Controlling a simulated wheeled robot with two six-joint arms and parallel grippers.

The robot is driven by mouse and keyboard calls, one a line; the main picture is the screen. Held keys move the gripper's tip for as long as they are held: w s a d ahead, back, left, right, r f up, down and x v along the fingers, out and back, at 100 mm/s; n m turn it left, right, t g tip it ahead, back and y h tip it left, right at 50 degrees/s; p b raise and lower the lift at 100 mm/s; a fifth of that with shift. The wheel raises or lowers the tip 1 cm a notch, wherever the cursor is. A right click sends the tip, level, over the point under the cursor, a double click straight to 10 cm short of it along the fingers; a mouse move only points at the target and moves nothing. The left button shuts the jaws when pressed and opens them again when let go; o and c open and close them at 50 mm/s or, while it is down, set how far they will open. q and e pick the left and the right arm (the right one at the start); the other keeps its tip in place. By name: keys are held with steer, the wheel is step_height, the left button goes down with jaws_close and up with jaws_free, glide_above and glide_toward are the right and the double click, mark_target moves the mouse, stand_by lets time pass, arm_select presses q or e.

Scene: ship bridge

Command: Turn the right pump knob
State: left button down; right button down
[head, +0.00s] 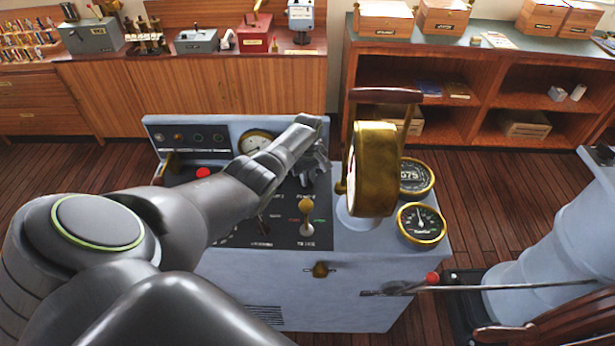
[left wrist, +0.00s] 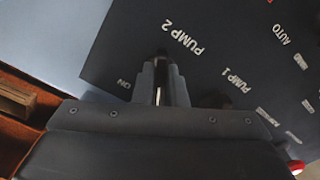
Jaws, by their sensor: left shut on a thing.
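The right pump knob (left wrist: 162,53), beside the "PUMP 2" label, shows only as a small dark tip between my fingers in the left wrist view; the rest is hidden. My left gripper (head: 314,168) reaches over the blue-grey console (head: 350,285) from the left. In the left wrist view my left gripper (left wrist: 164,78) is shut on the knob, with its fingers pointing at the dark panel (left wrist: 240,40). The "PUMP 1" label is to the right there. The knob's angle cannot be read. My right gripper is out of view.
A brass engine telegraph (head: 374,170) with a wooden handle stands close right of my left gripper. Two brass gauges (head: 421,223) sit beside it. A brass-knobbed lever (head: 306,207) is on the panel below. Cabinets and shelves (head: 470,80) line the back.

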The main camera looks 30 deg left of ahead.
arm_select(q)
steer(key=shift+w+r, duration=0.1)
steer(key=shift+r, duration=0.05)
steer(key=c, duration=1.5)
jaws_free()
steer(key=shift+o, duration=0.2)
step_height(320, 180, up, 17)
steer(key=b, duration=0.3)
steer(key=shift+r, duration=0.15)
